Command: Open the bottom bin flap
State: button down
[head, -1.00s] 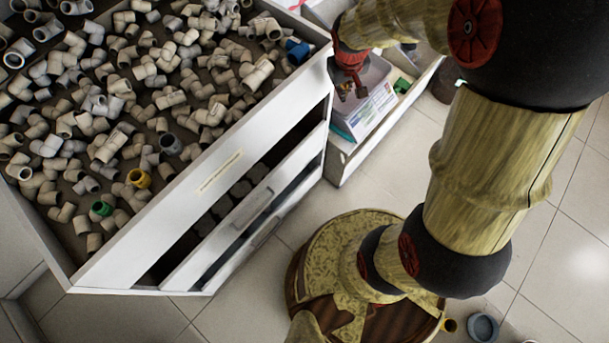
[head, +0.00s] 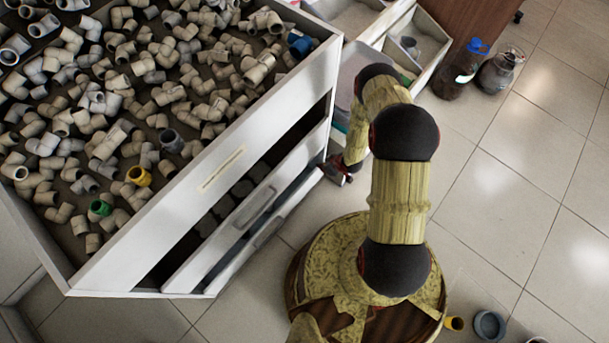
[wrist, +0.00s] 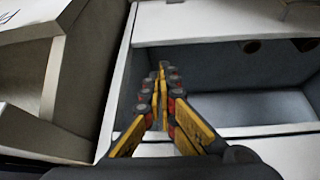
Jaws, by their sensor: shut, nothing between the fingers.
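In the head view a white bin cabinet (head: 215,170) stands at the left, with two slanted flaps on its front. The upper flap (head: 215,245) and the bottom flap (head: 245,255) each have a bar handle. A dark gap shows above each flap. My gripper (head: 343,174) is low, beside the right end of the bottom flap and partly hidden by my arm. In the wrist view my gripper (wrist: 162,70) is shut and empty, its fingers over the left part of a grey compartment (wrist: 220,75). I cannot tell whether the fingers touch the cabinet.
The cabinet's top tray holds many grey pipe elbows (head: 120,130). Open white boxes (head: 425,50) stand behind my arm. Two dark bottles (head: 497,70) stand on the floor behind. Loose fittings (head: 489,325) lie on the floor at the front right. The tiled floor at right is clear.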

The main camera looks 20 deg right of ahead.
jog(key=w+a+f+b, duration=0.1)
jog(key=a+f+b, duration=0.1)
jog(key=f, duration=0.4)
jog(key=w+a+f+t+y+b, duration=0.1)
jog(key=w+a+f+b, duration=0.1)
jog(key=a+f, duration=0.3)
jog(key=shift+w+a+f+n+y+b, duration=0.2)
jog(key=shift+w+f+n+y+b, duration=0.05)
jog(key=shift+f+n+y+b, duration=0.1)
jog(key=shift+s, duration=0.1)
